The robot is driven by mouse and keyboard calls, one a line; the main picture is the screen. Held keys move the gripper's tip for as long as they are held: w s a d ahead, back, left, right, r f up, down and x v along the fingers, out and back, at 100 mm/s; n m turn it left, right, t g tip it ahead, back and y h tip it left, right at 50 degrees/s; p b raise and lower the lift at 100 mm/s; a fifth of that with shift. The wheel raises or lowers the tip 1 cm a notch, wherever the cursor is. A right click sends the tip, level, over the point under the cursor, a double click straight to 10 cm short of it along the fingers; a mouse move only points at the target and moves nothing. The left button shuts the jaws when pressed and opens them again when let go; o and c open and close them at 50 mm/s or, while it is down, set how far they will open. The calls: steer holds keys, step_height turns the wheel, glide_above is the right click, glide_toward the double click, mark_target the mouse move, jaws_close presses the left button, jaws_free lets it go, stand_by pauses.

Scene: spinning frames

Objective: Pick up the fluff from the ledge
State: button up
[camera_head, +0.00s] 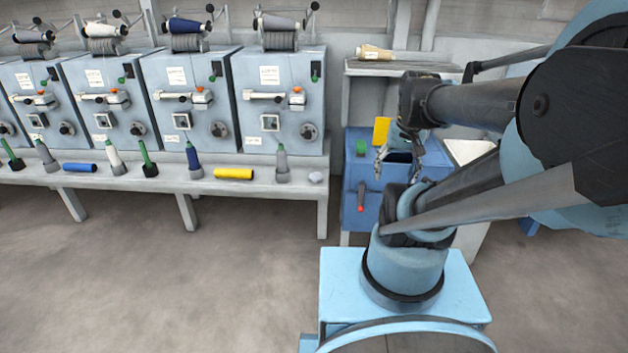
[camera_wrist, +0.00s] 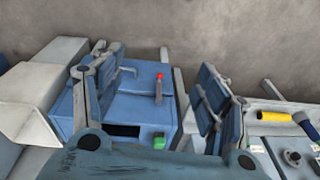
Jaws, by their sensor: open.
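The fluff (camera_head: 316,177) is a small pale grey lump on the right end of the ledge (camera_head: 262,189), right of a grey bobbin. I cannot make it out in the wrist view, where my right finger covers part of the ledge's end. My gripper (camera_head: 398,160) is to the right of the fluff, over the blue cabinet, apart from the lump. In the wrist view, my gripper (camera_wrist: 160,68) has its two fingers spread wide with nothing held between them.
The blue cabinet (camera_head: 349,185) bears a red-tipped tool (camera_head: 361,195), a green block (camera_head: 361,147) and a yellow block (camera_head: 382,130). On the ledge stand a grey bobbin (camera_head: 282,163) and a lying yellow bobbin (camera_head: 233,174). Spinning units (camera_head: 275,105) rise behind. Floor in front is clear.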

steer(key=w+a+r+m+g+y, duration=0.1)
steer(key=w+a+r+m, duration=0.1)
steer(key=w, duration=0.4)
steer(key=w+a+r+m, duration=0.2)
steer(key=w, duration=0.3)
steer(key=m+g+y, duration=0.3)
steer(key=m, duration=0.6)
glide_above(316, 173)
steer(key=w+d, duration=0.1)
steer(key=d, duration=0.6)
step_height(316, 173, down, 14)
steer(key=x, duration=1.1)
steer(key=shift+w+a+f, duration=0.15)
steer(key=shift+w+f, duration=0.2)
steer(key=shift+w+x, duration=0.25)
steer(key=shift+x, duration=1.1)
steer(key=shift+w+x, duration=0.2)
steer(key=shift+x, duration=1.15)
steer(key=shift+a, duration=0.1)
steer(key=c, duration=0.9)
